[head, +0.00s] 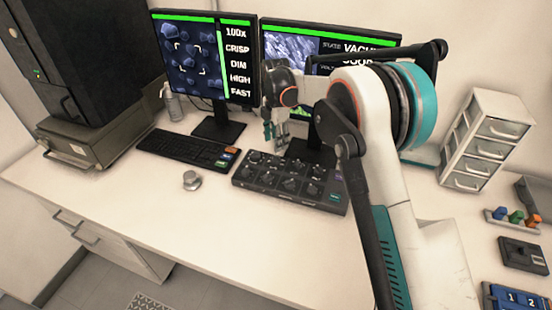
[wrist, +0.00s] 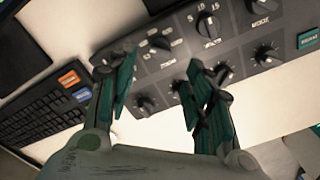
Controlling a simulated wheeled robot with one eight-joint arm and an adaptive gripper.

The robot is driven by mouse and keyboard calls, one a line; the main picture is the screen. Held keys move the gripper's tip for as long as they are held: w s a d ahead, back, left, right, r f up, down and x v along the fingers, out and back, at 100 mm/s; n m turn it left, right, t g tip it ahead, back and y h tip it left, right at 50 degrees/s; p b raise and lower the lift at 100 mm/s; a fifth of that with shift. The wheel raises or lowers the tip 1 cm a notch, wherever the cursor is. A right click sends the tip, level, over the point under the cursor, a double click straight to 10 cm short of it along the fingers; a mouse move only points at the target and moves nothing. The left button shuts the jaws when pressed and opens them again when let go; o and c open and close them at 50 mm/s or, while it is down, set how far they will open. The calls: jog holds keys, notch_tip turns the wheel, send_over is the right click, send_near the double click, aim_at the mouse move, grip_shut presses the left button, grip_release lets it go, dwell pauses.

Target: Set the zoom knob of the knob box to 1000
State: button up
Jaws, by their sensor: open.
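The knob box (head: 290,183) is a dark grey panel with two rows of black knobs, lying on the desk below the monitors. In the wrist view its panel (wrist: 235,48) fills the upper right. A knob (wrist: 160,42) with a short, blurred label that may read ZOOM shows beyond and between my fingertips; I cannot read its setting. My gripper (head: 274,130) hangs above the back left of the box. In the wrist view my gripper (wrist: 162,72) is open and empty, its fingers apart. The left monitor (head: 200,60) reads 100x.
A black keyboard (head: 186,147) lies left of the box. A small silver round object (head: 192,180) sits in front of it. A second monitor (head: 290,48) stands behind my arm. White drawers (head: 485,140) are at the right. The front desk is clear.

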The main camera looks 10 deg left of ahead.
aim_at(276, 157)
notch_tip(276, 157, down, 8)
jog(key=shift+f+b, duration=0.15)
jog(key=shift+b, duration=1.05)
jog(key=c, duration=1)
